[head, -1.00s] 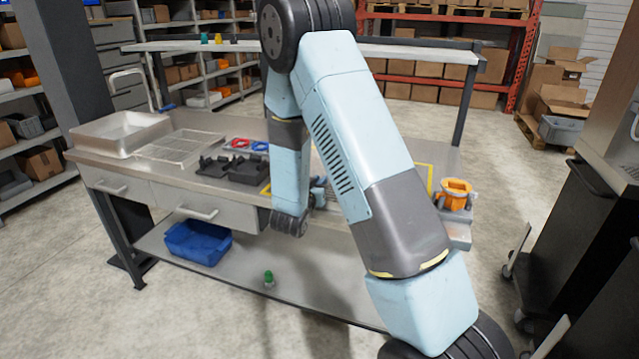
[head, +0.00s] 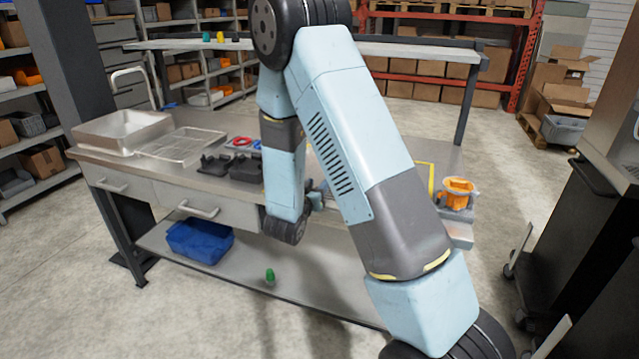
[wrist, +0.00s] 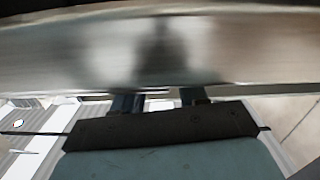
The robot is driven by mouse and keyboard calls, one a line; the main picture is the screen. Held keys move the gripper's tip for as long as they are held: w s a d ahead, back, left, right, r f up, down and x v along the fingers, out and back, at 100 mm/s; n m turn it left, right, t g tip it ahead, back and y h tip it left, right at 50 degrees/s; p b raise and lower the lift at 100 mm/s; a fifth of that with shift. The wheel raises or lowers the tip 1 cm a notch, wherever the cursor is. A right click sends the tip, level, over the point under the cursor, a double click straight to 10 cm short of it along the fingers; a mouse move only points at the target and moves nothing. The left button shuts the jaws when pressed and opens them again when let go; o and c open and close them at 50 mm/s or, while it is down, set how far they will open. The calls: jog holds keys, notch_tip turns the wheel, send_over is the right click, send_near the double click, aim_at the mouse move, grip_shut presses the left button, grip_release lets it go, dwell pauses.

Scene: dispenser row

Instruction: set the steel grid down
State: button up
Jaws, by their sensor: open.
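A steel wire grid (head: 180,146) lies on the left part of the workbench top, just right of a shallow steel tray (head: 122,132). It looks flat, and nothing holds it. My gripper is mostly hidden behind my arm in the head view, around the middle of the bench, well right of the grid. In the wrist view my gripper (wrist: 158,100) shows two dark fingers standing apart, with nothing visible between them. A broad, blurred metal surface fills the space just beyond the fingers; I cannot tell which part it is.
Dark holders (head: 232,166) sit right of the grid, with red and blue parts (head: 243,143) behind. An orange part (head: 457,193) stands at the bench's right end. A blue bin (head: 199,240) and a small green item (head: 270,275) are on the lower shelf.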

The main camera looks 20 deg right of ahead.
jog(key=v, duration=0.8)
notch_tip(320, 180, up, 16)
jog(key=s+a+n+g+y, duration=0.2)
jog(key=n+g+y, duration=0.1)
jog(key=y, duration=0.8)
jog(key=s+d+r+n+g, duration=0.1)
jog(key=s+d+r+g, duration=0.1)
jog(key=s, duration=1)
jog(key=s+d+r+n+g, duration=0.1)
jog(key=s+d+r+g, duration=0.2)
jog(key=s, duration=1)
jog(key=d+r, duration=0.2)
jog(key=d, duration=0.1)
jog(key=shift+d+r+n+h, duration=0.2)
jog(key=shift+r+n+h, duration=0.1)
jog(key=shift+n, duration=0.1)
jog(key=shift+s+d, duration=0.1)
jog(key=shift+s, duration=0.2)
jog(key=shift+d, duration=0.1)
